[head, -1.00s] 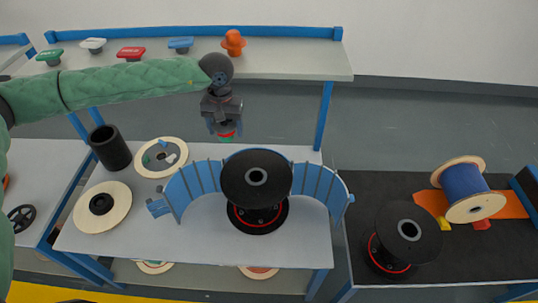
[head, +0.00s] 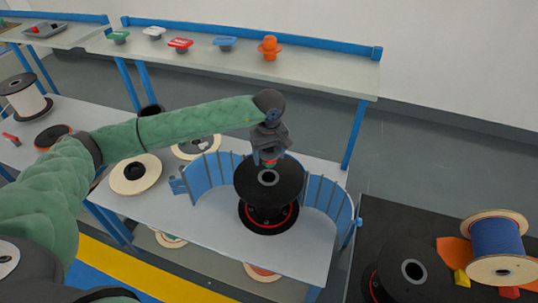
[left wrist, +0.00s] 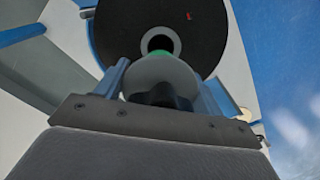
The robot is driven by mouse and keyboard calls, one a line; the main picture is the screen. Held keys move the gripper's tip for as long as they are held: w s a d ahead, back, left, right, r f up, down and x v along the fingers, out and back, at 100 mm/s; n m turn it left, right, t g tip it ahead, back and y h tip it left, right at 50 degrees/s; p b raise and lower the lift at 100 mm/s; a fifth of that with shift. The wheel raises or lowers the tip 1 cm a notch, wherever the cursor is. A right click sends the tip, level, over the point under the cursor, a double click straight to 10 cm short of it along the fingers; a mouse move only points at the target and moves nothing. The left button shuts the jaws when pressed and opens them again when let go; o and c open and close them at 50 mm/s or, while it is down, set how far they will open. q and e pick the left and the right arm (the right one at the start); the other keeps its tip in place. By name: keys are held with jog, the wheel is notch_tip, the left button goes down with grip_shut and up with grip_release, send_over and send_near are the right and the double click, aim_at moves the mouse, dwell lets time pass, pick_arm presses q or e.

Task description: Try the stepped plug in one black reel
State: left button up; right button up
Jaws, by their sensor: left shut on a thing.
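A black reel (head: 255,181) with a red ring near its base stands upright inside a curved blue guard (head: 323,194). Its round flange and central hole also show in the left wrist view (left wrist: 115,32). My left gripper (head: 268,153) is shut on the stepped plug (head: 268,163), of which a green and red end shows just above the far side of the reel's top. In the left wrist view the plug (left wrist: 160,72) is pale grey with a green tip, in line with the hole; contact cannot be told. A second black reel (head: 390,266) stands at the lower right. My right gripper is not in view.
The back shelf (head: 330,77) holds green, white, red and blue capped pieces and an orange stepped piece (head: 269,48). Pale discs (head: 136,174) lie left of the guard. The table's front is clear.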

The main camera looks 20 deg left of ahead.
aim_at(269, 166)
pick_arm(q)
jog(key=shift+a+f, duration=0.15)
jog(key=shift+f, duration=0.8)
notch_tip(269, 166, down, 2)
jog(key=shift+f+b, duration=0.4)
jog(key=shift+f, duration=0.7)
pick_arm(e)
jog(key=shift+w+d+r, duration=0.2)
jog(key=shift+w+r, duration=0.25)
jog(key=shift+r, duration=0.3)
